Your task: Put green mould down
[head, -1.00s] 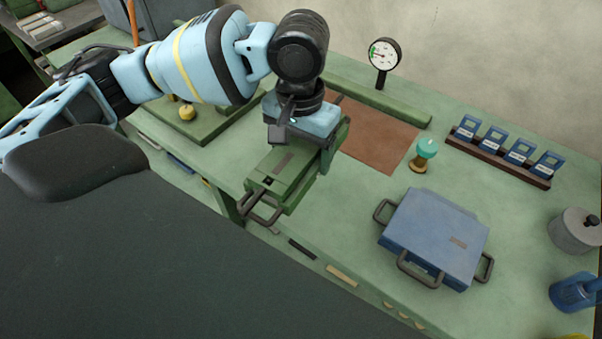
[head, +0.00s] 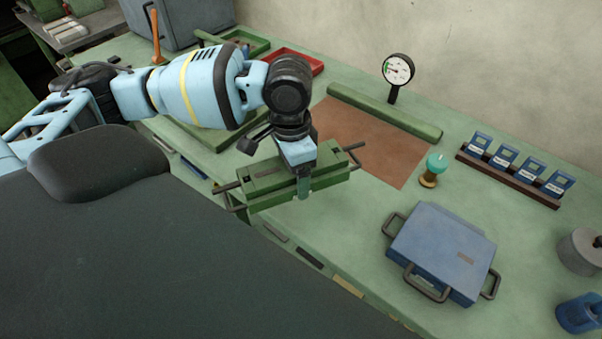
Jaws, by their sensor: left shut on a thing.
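The green mould (head: 265,190) is a flat green block with dark bar handles at its ends. My left gripper (head: 303,180) is shut on it and holds it near the front edge of the green bench. I cannot tell whether the mould touches the bench top. Part of the mould is hidden behind the gripper. My right gripper does not show.
A brown mat (head: 375,145) lies to the right of the mould, with a green bar (head: 385,111) and a dial gauge (head: 397,70) behind it. A blue mould (head: 442,250) with handles, a teal-topped knob (head: 436,164) and a rack of blue cards (head: 508,179) stand farther right.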

